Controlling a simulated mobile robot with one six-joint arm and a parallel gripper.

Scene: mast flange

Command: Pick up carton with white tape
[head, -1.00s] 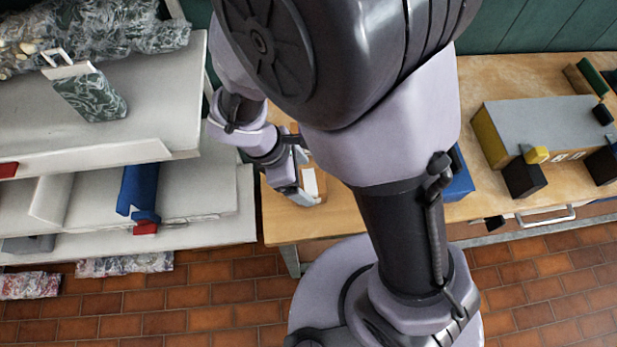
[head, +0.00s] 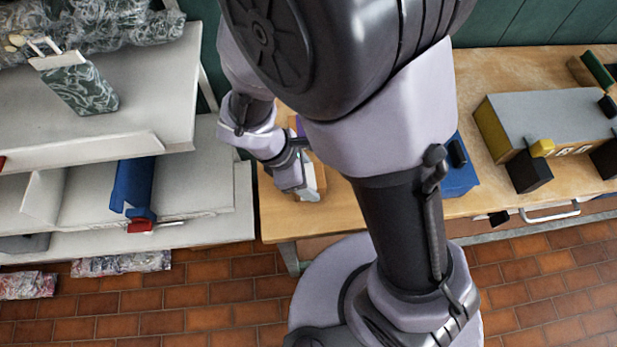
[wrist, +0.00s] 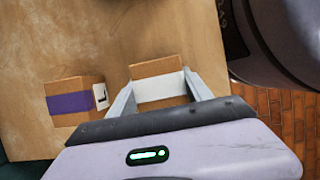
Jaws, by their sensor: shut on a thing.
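The carton with white tape (wrist: 158,70) is a small brown box with a white band around its middle, in the wrist view. My gripper (wrist: 160,97) has one finger on each side of it and is shut on it at the taped band. In the head view my gripper (head: 305,185) is at the front left of the wooden table, and the carton (head: 320,176) shows only in part beside it. Whether the carton touches the table or is lifted cannot be told.
A brown carton with purple tape (wrist: 70,103) stands close by on the left in the wrist view. A white shelf unit (head: 205,190) stands left of the table (head: 340,215). A blue box (head: 460,180) and a grey-topped box (head: 550,112) are on the table's right.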

